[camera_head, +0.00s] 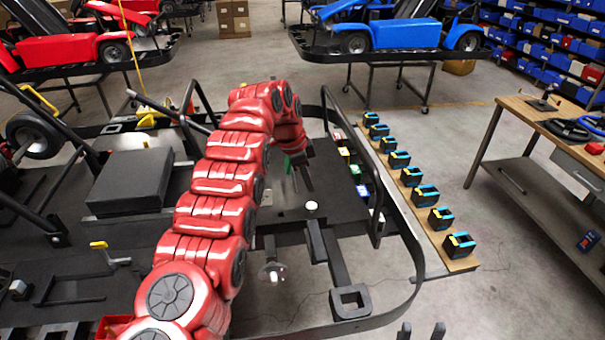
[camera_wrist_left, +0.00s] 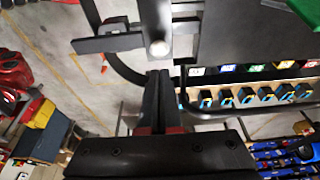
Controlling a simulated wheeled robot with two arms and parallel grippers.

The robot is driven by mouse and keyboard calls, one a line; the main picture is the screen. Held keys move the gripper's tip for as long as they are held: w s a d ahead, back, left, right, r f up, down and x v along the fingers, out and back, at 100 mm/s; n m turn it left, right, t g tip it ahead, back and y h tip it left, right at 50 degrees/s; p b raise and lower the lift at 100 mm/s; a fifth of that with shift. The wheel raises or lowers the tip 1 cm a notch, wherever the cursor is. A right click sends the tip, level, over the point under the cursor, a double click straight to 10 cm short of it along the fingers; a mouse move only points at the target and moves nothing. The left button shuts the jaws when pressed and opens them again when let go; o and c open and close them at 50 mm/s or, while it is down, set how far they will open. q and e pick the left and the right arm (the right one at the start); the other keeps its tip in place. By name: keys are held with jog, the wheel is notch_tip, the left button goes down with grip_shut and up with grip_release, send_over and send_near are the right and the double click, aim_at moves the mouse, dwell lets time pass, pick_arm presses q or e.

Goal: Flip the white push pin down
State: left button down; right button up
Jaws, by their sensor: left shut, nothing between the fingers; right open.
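The white push pin (camera_head: 311,206) shows as a small round white cap on the black kart frame. It also shows in the left wrist view (camera_wrist_left: 158,47), just beyond my fingertips. My left gripper (camera_head: 303,186) points down above the black plate, a little behind and left of the pin in the head view. Its fingers are shut and empty in the left wrist view (camera_wrist_left: 158,76). I cannot tell whether they touch the pin. My right gripper (camera_head: 421,332) shows only as two parted dark fingertips at the bottom edge, open and empty.
A black tubular rail (camera_head: 418,250) curves around the frame's right side. A wooden board (camera_head: 460,264) with several blue-and-black blocks lies beyond it. Small coloured boxes (camera_head: 355,169) sit near the rail. A workbench (camera_head: 530,108) stands at right, with open floor between.

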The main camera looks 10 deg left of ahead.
aim_at(312, 204)
pick_arm(q)
notch_tip(312, 204, down, 4)
jog(key=shift+w+r, duration=0.15)
jog(key=shift+r, duration=0.05)
jog(key=shift+f, duration=0.45)
jog(key=shift+d+f, duration=0.1)
jog(key=shift+f, duration=0.05)
jog(key=shift+f, duration=0.15)
